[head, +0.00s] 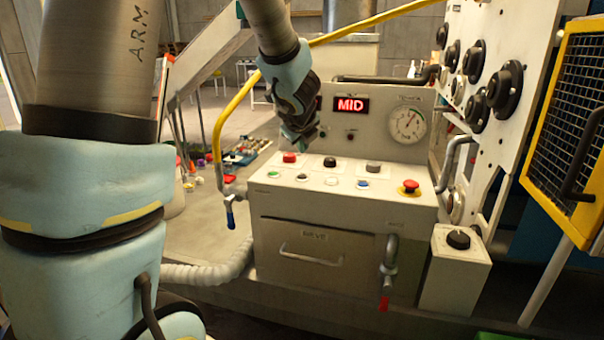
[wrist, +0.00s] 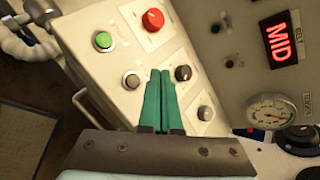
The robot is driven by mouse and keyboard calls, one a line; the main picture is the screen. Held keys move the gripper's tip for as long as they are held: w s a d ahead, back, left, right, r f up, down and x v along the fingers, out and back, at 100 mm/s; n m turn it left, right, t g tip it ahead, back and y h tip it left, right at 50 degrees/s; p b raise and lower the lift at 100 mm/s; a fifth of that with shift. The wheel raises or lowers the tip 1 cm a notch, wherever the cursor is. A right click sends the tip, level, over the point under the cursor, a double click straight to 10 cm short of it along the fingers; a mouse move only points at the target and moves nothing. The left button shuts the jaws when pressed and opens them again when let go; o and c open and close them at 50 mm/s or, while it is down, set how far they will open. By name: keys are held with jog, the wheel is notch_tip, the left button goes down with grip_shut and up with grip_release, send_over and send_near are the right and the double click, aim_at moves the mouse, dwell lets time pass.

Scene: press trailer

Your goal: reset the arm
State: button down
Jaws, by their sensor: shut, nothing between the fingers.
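My arm reaches from the upper left over the control panel in the head view. My gripper (head: 303,146) hangs just above the back left of the sloped panel (head: 328,194), near the red button (head: 289,157) and a black button (head: 330,162). In the wrist view my gripper (wrist: 161,75) shows two green fingers shut together with nothing between them. They point over the panel between the buttons. I cannot tell whether the tips touch the panel. The wrist view shows a green button (wrist: 104,41) and a red button (wrist: 153,19) ahead of the fingers.
A lit display reading MID (head: 350,105) and a round gauge (head: 407,125) stand behind the panel. A red mushroom button (head: 409,187) is at its right. A yellow rail (head: 222,125) passes on the left, and a yellow-framed mesh guard (head: 566,115) stands at the right.

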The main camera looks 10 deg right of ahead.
dwell(0.4)
jog(key=s+a+f+n+g+y, duration=0.2)
jog(key=s+a+f+n, duration=0.25)
jog(key=a+n, duration=0.6)
jog(key=s+a+f+n+g+y, duration=0.25)
jog(key=s+a+n, duration=0.35)
jog(key=a+n, duration=0.45)
jog(key=s+a+f+n+g+h, duration=0.2)
jog(key=s+n, duration=0.6)
jog(key=shift+f+g, duration=0.15)
jog(key=shift+g, duration=0.2)
dwell(2.1)
